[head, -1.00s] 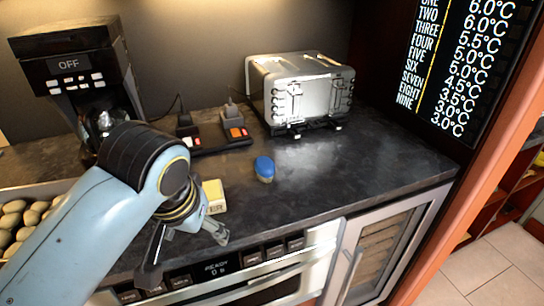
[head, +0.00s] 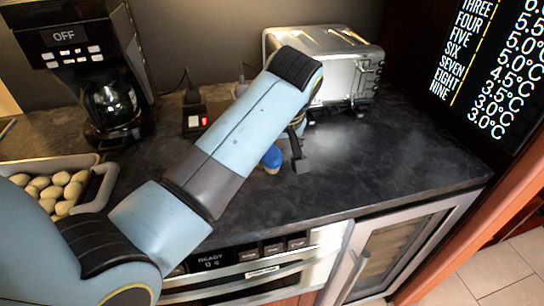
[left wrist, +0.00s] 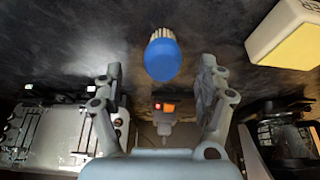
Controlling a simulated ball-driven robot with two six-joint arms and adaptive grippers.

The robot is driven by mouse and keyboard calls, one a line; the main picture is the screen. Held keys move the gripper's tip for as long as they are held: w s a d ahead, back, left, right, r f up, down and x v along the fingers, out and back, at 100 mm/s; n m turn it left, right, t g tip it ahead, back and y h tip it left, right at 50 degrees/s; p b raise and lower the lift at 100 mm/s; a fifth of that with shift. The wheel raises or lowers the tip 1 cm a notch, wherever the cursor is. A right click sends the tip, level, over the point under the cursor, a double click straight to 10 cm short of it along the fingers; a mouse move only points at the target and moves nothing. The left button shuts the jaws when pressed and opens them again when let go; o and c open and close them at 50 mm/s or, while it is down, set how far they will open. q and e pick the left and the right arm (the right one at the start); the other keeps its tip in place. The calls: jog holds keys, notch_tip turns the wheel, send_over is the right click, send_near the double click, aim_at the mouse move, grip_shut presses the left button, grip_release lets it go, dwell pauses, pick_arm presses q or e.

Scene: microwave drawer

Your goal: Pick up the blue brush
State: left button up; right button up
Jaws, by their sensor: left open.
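The blue brush (head: 271,158) lies on the dark countertop, partly hidden behind my left arm in the head view. In the left wrist view the brush (left wrist: 162,57) shows a rounded blue back and pale bristles at its far end. My left gripper (left wrist: 160,78) is open, with one finger on each side of the brush's line and nothing between them that I can see held. In the head view the gripper (head: 298,150) is mostly hidden by its arm, close to the brush. My right gripper is not in view.
A silver toaster (head: 345,75) stands behind the brush. A coffee maker (head: 85,70) and a tray of egg-like items (head: 95,185) are at left. A yellow-and-white block (left wrist: 285,35) lies near the brush. The counter right of the brush is clear.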

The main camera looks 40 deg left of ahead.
aim_at(272, 155)
pick_arm(q)
jog(key=x, duration=0.3)
jog(key=shift+a+f+p, duration=0.3)
jog(key=shift+w+a+f, duration=0.1)
jog(key=shift+w+f, duration=0.05)
jog(key=shift+f, duration=0.3)
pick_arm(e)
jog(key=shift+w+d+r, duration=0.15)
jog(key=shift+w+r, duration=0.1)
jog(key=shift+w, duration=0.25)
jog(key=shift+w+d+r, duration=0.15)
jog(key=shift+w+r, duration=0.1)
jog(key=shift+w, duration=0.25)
pick_arm(q)
jog(key=shift+c, duration=0.3)
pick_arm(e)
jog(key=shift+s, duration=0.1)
pick_arm(q)
jog(key=c, duration=1.1)
jog(key=shift+c, duration=0.5)
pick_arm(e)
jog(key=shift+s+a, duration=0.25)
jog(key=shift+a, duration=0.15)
pick_arm(q)
jog(key=shift+r, duration=0.15)
